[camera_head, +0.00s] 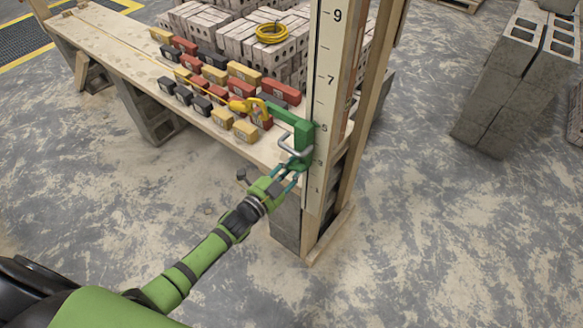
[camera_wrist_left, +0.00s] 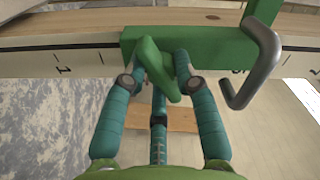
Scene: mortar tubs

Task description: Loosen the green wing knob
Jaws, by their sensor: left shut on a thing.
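The green wing knob (camera_wrist_left: 158,68) sits on the front of a green clamp block (camera_wrist_left: 205,47) in the left wrist view. My left gripper (camera_wrist_left: 157,75) is shut on the knob, with its teal fingers on both sides of it. In the head view my left gripper (camera_head: 290,177) reaches the green clamp (camera_head: 303,140) on the upright measuring post (camera_head: 322,90). The knob is mostly hidden there by the fingers. A bent grey metal rod (camera_wrist_left: 258,62) sticks out of the clamp, right of the gripper. My right gripper is not in view.
A plank bench (camera_head: 120,50) holds several red, yellow and black blocks beside the post. A yellow line runs over them from a yellow piece (camera_head: 243,104) at the clamp. Grey concrete blocks (camera_head: 510,70) stand at right. The floor in front is clear.

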